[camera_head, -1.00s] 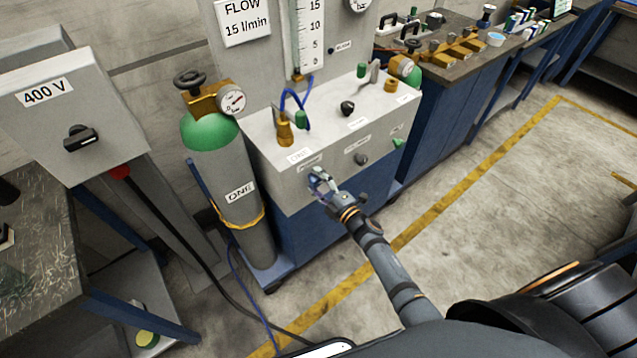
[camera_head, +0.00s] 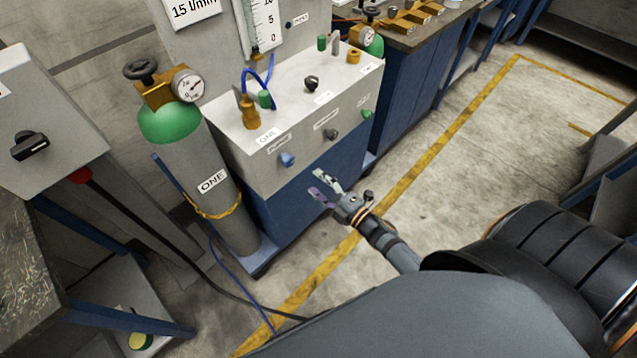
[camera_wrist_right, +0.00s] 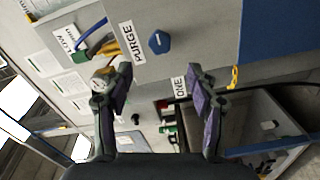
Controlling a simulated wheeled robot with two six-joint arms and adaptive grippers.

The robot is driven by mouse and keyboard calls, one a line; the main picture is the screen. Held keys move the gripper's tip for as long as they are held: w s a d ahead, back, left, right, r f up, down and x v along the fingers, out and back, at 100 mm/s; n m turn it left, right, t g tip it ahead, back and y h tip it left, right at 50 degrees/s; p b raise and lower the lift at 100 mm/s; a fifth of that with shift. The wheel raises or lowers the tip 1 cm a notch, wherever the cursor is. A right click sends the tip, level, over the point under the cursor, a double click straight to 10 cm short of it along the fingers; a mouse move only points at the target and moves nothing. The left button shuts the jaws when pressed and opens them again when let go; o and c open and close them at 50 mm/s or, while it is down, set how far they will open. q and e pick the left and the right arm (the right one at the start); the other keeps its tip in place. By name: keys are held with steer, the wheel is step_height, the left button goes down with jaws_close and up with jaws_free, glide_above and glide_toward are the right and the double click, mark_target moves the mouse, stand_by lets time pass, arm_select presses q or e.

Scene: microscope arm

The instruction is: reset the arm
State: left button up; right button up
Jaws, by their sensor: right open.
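My right gripper (camera_head: 324,188) is open and empty. It is in front of the grey and blue gas cabinet (camera_head: 262,164), below and right of a blue knob (camera_head: 287,159) on the cabinet's front face, and apart from it. In the right wrist view the blue knob (camera_wrist_right: 159,42) sits beside a label reading PURGE, beyond the open fingers (camera_wrist_right: 160,95). A black knob (camera_head: 330,134) and a green knob (camera_head: 366,113) are further right on the same face. My left gripper is not in view. No microscope shows.
A grey gas cylinder (camera_head: 205,180) with a green top and gauge (camera_head: 188,85) stands left of the cabinet. A grey box with a black switch (camera_head: 30,146) is at far left. A workbench (camera_head: 410,40) stands behind right. The floor at right is open.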

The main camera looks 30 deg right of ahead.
steer(key=s+d+f+m+g+h, duration=0.2)
steer(key=s+f+m, duration=0.1)
steer(key=f, duration=0.5)
steer(key=s+d+f+m+g+h, duration=0.2)
steer(key=s+d+f+m, duration=0.15)
steer(key=f, duration=0.35)
steer(key=s+d+f+m+g+h, duration=0.2)
steer(key=f+m, duration=0.1)
steer(key=f, duration=0.5)
steer(key=s+f+m+g, duration=0.3)
steer(key=s+f, duration=0.2)
steer(key=s, duration=0.4)
steer(key=s+f+m+g, duration=0.3)
steer(key=s+f, duration=0.3)
steer(key=s, duration=0.4)
steer(key=s+f+m+g+h, duration=0.1)
steer(key=s+f+m+g, duration=0.2)
steer(key=s+f, duration=0.3)
steer(key=s, duration=0.3)
steer(key=shift+s+a+g, duration=0.15)
steer(key=shift+a+g, duration=0.2)
steer(key=shift+g, duration=0.05)
